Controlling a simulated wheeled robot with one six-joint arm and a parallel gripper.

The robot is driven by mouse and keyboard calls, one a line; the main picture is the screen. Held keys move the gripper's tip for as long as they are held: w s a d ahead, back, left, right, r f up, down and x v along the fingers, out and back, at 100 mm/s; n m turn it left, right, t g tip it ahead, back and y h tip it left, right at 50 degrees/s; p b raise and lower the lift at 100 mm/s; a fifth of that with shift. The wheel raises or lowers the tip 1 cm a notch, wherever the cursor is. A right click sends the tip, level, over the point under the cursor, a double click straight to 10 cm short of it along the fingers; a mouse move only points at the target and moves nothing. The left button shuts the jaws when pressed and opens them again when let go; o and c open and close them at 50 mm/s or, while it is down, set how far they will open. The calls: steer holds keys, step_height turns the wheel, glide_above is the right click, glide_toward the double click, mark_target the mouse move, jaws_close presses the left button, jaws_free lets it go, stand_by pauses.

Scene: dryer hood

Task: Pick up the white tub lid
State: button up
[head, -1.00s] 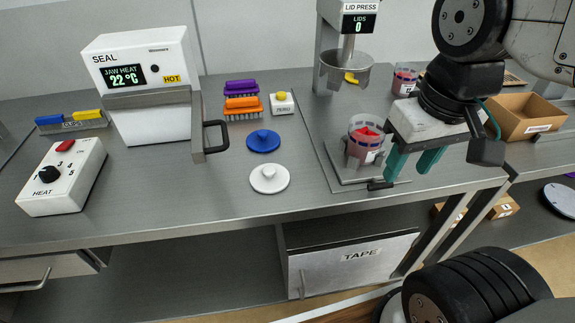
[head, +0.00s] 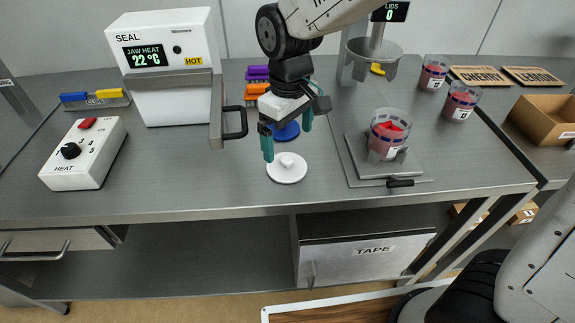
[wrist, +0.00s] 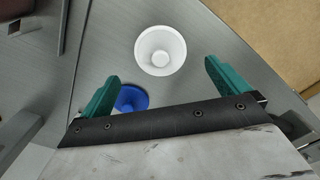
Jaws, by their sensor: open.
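The white tub lid (head: 287,168) lies flat on the grey bench, with a round knob in its middle. It also shows in the wrist view (wrist: 160,50), ahead of and between my fingertips. My gripper (head: 287,143) is open and empty, with teal fingers, above the bench just behind the white lid. In the wrist view my gripper (wrist: 158,80) has its fingers wide apart. A blue lid (head: 286,131) lies behind the white one, partly hidden by my gripper; it also shows in the wrist view (wrist: 131,98), near the left finger.
The sealer (head: 166,70) with its protruding handle (head: 235,122) stands to the left. A filled tub (head: 387,135) sits on the press plate at right. Bench around the white lid's front is clear.

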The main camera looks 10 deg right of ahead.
mark_target(287, 158)
steer(key=f, duration=0.7)
steer(key=shift+w+a+f, duration=0.2)
steer(key=shift+w+f, duration=0.1)
steer(key=c, duration=0.8)
